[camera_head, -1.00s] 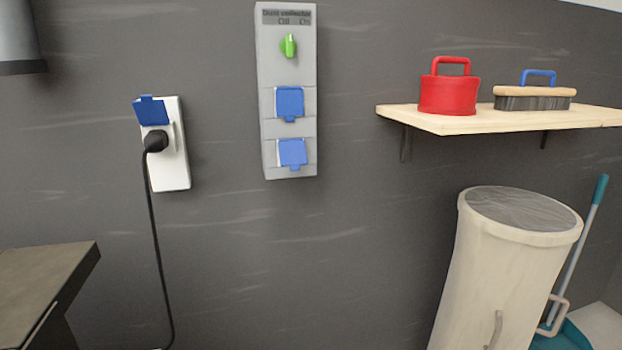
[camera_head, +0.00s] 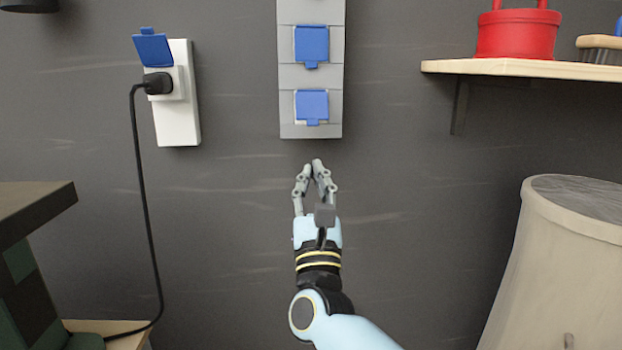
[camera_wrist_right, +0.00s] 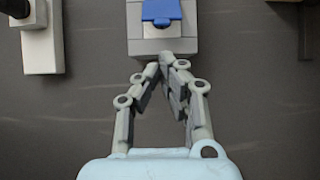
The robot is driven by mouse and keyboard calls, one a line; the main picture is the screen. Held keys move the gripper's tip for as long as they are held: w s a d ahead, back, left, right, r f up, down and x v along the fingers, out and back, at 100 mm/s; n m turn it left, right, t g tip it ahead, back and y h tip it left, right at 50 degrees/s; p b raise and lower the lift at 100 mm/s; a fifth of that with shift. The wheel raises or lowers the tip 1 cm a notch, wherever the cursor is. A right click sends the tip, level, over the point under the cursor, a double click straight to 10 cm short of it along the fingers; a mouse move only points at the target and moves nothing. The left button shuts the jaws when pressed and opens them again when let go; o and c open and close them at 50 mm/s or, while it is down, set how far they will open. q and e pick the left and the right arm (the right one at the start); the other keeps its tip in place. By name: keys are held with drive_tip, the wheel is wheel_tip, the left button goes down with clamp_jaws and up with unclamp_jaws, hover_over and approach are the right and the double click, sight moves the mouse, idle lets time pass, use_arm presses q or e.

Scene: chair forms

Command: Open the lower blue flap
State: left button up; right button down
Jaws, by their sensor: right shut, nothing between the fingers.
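The lower blue flap (camera_head: 312,106) is closed on the grey wall panel (camera_head: 287,129), below an upper blue flap (camera_head: 311,44) that is also closed. In the right wrist view the lower flap (camera_wrist_right: 161,11) shows at the top, with its small tab pointing down. My right gripper (camera_head: 313,166) is shut and empty, just below the panel's bottom edge in the picture and apart from the flap. In the right wrist view its fingertips (camera_wrist_right: 167,60) meet below the flap. My left gripper is not in view.
At left, a white socket box (camera_head: 178,117) has its blue lid raised and a black plug (camera_head: 158,83) in it, with a hanging cable. A shelf (camera_head: 500,68) with a red container (camera_head: 516,36) is at right, above a beige bin (camera_head: 560,260).

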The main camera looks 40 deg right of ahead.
sight(312, 109)
drive_tip(key=p+x, duration=0.1)
drive_tip(key=x, duration=0.7)
drive_tip(key=shift+w, duration=0.15)
